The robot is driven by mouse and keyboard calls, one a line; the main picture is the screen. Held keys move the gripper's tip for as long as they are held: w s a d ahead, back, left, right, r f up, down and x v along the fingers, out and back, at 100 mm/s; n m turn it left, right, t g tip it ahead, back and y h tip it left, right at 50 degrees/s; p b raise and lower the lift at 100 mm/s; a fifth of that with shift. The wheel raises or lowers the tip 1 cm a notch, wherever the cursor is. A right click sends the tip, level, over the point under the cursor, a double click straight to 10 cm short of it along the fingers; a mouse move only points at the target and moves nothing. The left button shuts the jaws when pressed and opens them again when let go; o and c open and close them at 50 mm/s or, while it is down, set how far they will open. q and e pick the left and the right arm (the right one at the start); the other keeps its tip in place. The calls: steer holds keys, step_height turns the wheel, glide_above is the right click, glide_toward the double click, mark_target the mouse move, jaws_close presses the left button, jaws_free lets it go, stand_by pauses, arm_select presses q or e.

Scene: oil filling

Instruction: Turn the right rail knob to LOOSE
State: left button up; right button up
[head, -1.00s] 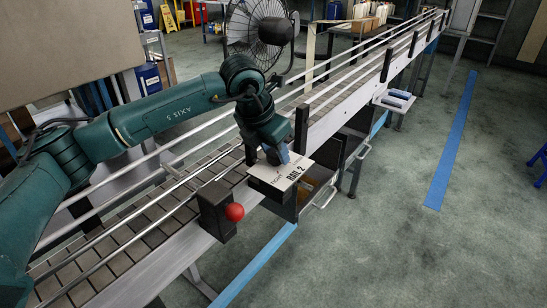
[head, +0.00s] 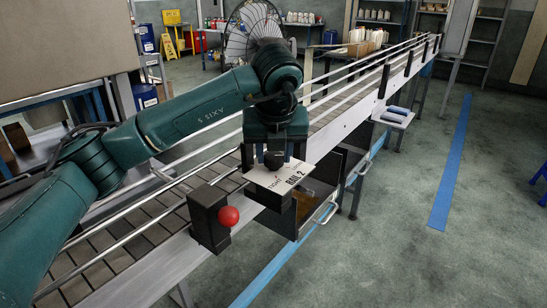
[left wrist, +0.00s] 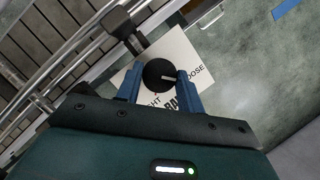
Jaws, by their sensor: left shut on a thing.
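The black round rail knob (left wrist: 160,74) sits on a white plate (left wrist: 190,52) labelled RAIL 2, with TIGHT and LOOSE printed on it. In the left wrist view a short white mark on the knob points right, towards the LOOSE side. My left gripper (left wrist: 158,80) is shut on the knob, with one blue finger on either side of it. In the head view my left gripper (head: 273,160) is over the plate (head: 300,172), at the conveyor's near edge, and mostly hides the knob. My right gripper is not in view.
Metal guide rails run along the conveyor (head: 130,238). The floor to the right is clear.

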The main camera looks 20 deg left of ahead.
arm_select(q)
steer(key=shift+n, duration=0.5)
steer(key=o, duration=1)
steer(key=v, duration=1.3)
steer(key=shift+w+d+r, duration=0.15)
steer(key=shift+d, duration=0.05)
